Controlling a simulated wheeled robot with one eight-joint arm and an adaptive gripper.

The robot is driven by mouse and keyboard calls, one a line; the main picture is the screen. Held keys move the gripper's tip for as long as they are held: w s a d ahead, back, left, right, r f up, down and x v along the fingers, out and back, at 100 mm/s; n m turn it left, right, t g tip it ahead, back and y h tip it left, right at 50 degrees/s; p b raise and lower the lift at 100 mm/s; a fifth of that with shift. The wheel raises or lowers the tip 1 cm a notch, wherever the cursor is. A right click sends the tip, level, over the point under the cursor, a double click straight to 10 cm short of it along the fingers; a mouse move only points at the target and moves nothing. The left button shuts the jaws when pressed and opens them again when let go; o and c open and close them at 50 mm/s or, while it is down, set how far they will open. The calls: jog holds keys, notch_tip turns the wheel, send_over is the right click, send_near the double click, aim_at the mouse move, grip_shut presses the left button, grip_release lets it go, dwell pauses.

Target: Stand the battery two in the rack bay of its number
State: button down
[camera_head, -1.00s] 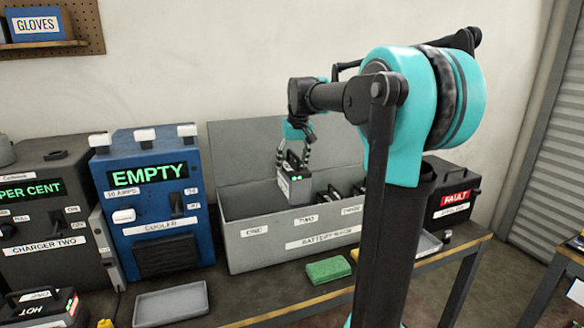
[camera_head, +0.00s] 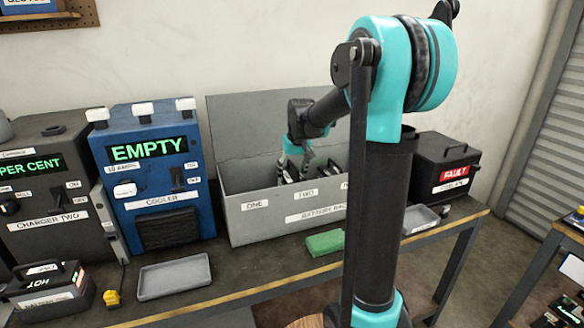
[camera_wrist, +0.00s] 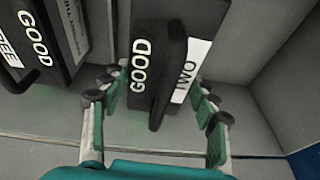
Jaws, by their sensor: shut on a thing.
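Battery two (camera_wrist: 150,30) is a dark block with a black handle and labels GOOD and TWO. It sits between the fingers of my gripper (camera_wrist: 160,90), which is shut on it. In the head view my gripper (camera_head: 295,166) reaches down into the grey battery rack (camera_head: 238,222), behind the front label TWO. The front wall hides most of the held battery, so I cannot tell whether it touches the bay floor. Another battery (camera_wrist: 50,45), marked GOOD and apparently THREE, stands to the left in the wrist view.
The space right of battery two in the wrist view looks empty. A blue cooler (camera_head: 165,235) stands left of the rack, and a black FAULT box (camera_head: 425,172) stands right. A green sponge (camera_head: 325,243) and a grey tray (camera_head: 174,277) lie in front.

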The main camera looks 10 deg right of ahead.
jog(key=shift+f, duration=1.05)
jog(key=shift+c, duration=2.2)
grip_release()
jog(key=shift+f, duration=0.1)
jog(key=v, duration=1.2)
